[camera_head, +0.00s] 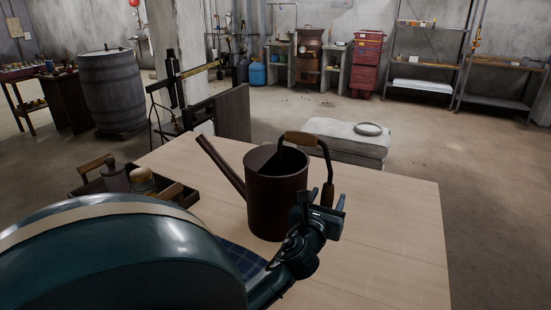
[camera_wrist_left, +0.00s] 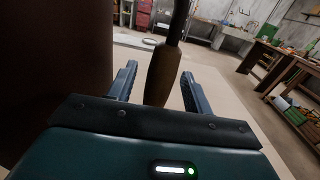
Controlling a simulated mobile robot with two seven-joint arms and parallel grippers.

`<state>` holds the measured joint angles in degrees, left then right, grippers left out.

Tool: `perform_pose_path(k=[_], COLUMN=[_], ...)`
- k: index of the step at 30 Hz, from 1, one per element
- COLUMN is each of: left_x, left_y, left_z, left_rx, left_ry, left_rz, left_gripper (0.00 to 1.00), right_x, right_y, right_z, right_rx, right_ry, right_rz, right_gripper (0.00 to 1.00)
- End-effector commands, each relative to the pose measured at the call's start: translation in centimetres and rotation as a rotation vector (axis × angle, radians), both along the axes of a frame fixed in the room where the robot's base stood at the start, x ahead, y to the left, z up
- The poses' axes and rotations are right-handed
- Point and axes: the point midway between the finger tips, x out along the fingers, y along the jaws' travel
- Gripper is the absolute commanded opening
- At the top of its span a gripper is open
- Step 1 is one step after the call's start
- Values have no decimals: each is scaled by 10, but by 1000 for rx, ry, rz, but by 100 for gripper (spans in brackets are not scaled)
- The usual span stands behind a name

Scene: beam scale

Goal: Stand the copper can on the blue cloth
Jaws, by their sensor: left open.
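The copper can (camera_head: 276,205), a dark brown watering can with a long spout and wooden grips, stands upright on the table. Its spout points up and left. The blue cloth (camera_head: 238,260), checked, lies at the can's near left, mostly hidden by my left arm; I cannot tell whether the can's base touches it. My left gripper (camera_head: 320,203) is at the can's right side, by the side handle. In the left wrist view, its open fingers (camera_wrist_left: 158,75) stand on either side of the handle's wooden grip (camera_wrist_left: 163,68), with gaps showing. My right gripper is out of view.
A wooden tray (camera_head: 93,186) with jars stands at the table's left, partly behind my arm. The table (camera_head: 390,230) is bare to the right of the can. A pale block (camera_head: 345,135) with a ring on it stands beyond the far edge.

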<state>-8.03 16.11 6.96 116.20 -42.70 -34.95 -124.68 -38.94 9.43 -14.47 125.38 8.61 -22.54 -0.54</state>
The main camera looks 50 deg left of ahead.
Motion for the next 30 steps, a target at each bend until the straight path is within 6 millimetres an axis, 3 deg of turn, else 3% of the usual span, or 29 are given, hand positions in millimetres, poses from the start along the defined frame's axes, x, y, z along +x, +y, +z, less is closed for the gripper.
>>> perform_pose_path(k=[9,27,30], left_x=[6,6,5], left_y=[3,3,3], left_z=[0,-1,-1], left_rx=[-1,-1,-1], left_ry=[0,0,0], left_rz=[0,0,0], left_gripper=[51,2,0], right_x=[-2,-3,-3], right_y=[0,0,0], right_z=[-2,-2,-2], right_rx=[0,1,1], right_ry=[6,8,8], right_rz=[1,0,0], right_gripper=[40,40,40])
